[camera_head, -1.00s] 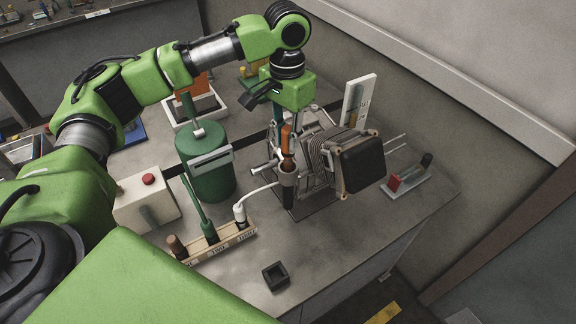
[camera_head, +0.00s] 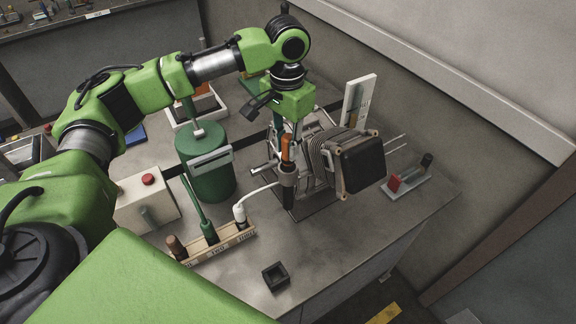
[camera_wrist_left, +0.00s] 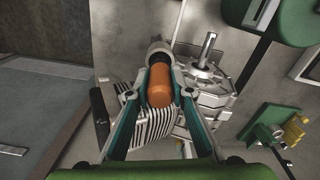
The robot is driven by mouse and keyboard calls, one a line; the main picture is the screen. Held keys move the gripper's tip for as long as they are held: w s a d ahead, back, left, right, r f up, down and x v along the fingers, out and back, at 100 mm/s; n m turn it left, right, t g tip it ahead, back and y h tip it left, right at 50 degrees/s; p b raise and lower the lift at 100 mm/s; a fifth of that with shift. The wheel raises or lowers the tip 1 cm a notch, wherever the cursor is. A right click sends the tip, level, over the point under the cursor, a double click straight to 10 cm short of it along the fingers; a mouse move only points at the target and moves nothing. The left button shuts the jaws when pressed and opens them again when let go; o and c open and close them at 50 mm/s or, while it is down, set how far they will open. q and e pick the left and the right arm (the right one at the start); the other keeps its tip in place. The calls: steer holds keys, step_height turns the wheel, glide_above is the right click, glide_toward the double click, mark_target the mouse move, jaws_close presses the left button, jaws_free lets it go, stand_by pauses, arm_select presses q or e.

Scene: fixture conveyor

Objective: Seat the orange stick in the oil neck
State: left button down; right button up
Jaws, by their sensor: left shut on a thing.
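In the left wrist view the orange stick (camera_wrist_left: 159,86) lies between the fingers of my left gripper (camera_wrist_left: 160,78), over the round pale neck (camera_wrist_left: 158,50). How deep the stick sits inside the neck is hidden. My right gripper is not in view.
A rack (camera_head: 222,242) with several tools stands in front. A green canister (camera_head: 207,178) and a white box with a red button (camera_head: 147,196) stand left. A small black square holder (camera_head: 275,275) lies near the front edge. The front right tabletop is clear.

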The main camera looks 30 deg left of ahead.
arm_select(q)
steer(key=shift+s+f, duration=0.15)
steer(key=shift+f, duration=0.25)
stand_by(0.7)
steer(key=c, duration=1.7)
jaws_free()
steer(key=shift+r, duration=0.1)
steer(key=r, duration=1.1)
steer(key=shift+w+r, duration=0.2)
steer(key=shift+r, duration=0.15)
